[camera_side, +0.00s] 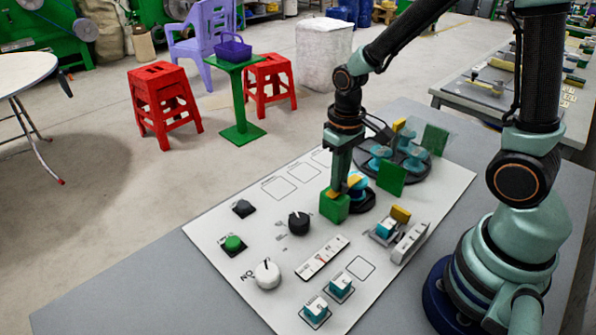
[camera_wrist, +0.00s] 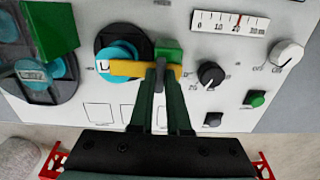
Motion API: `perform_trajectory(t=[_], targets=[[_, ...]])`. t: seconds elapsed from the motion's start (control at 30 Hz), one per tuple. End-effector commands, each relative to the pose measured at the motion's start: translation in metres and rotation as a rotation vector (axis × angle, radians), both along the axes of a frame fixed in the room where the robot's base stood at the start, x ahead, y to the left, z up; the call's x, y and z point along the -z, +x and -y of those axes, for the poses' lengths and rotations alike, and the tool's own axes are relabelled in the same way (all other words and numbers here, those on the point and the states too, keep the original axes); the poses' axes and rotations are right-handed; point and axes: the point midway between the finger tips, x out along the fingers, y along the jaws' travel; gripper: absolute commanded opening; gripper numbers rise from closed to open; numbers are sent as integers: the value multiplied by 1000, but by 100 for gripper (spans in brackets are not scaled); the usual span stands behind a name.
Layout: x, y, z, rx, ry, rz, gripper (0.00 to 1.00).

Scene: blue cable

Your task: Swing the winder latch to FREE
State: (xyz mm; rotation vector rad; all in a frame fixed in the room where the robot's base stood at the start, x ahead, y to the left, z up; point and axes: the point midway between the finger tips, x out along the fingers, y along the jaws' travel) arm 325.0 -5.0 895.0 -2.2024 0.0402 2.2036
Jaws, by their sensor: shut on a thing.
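The winder latch is a yellow bar (camera_wrist: 128,69) reaching right from a teal hub (camera_wrist: 117,50) on a black round base, with a small white tag marked L at its left end. A green block (camera_wrist: 169,48) sits at the bar's right end; the block also shows in the side view (camera_side: 334,206). My gripper (camera_wrist: 160,72) is shut on the bar's right end, close against the green block. In the side view my gripper (camera_side: 341,188) points down over the panel and hides part of the bar. No FREE mark is readable.
The white panel (camera_side: 225,218) carries a black knob (camera_side: 299,222), a white knob (camera_side: 267,273), a green button (camera_side: 233,243) and a scale strip (camera_side: 322,258). Behind the latch stand teal spools (camera_side: 413,151) with green plates (camera_side: 391,178). Teal blocks (camera_side: 316,309) sit at the front.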

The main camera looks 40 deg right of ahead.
Motion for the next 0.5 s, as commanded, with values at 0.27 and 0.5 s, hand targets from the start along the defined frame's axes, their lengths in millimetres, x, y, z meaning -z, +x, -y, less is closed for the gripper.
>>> perform_trajectory(t=[0.27, 0.5], targets=[[-2, 1, 0, 164, 0, 2, 0], [-2, 1, 0, 386, 1, 3, 0]])
